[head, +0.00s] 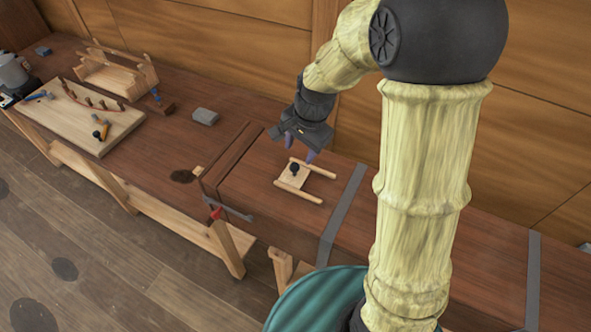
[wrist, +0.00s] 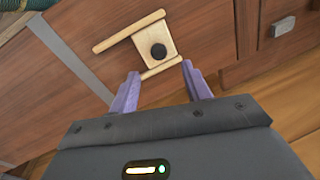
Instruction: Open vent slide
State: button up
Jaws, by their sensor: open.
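The vent slide (head: 289,180) is a small pale wooden plate with a black round knob (head: 294,168), set between two pale wooden rails (head: 303,192) on the brown chest top. In the wrist view the slide (wrist: 150,38) and its black knob (wrist: 158,50) lie beyond my fingertips. My gripper (head: 299,147) hangs above and just behind the slide in the head view, fingers pointing down. In the wrist view my gripper (wrist: 160,80) has its two purple fingers spread apart, with nothing between them but part of the near rail. It appears clear of the knob.
A grey strap (head: 343,212) crosses the chest top right of the rails. A grey block (head: 205,116), a pale board with pegs and tools (head: 95,125) and a wooden rack (head: 115,75) sit on the bench at left. The wooden wall rises close behind.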

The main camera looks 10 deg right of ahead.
aim_at(295, 166)
jog(key=f+b, duration=0.1)
jog(key=f, duration=0.1)
jog(key=f+b, duration=0.2)
jog(key=f, duration=0.1)
jog(key=a+f+b, duration=0.1)
jog(key=f+b, duration=0.1)
jog(key=shift+w+f, duration=0.2)
jog(key=shift+w, duration=0.1)
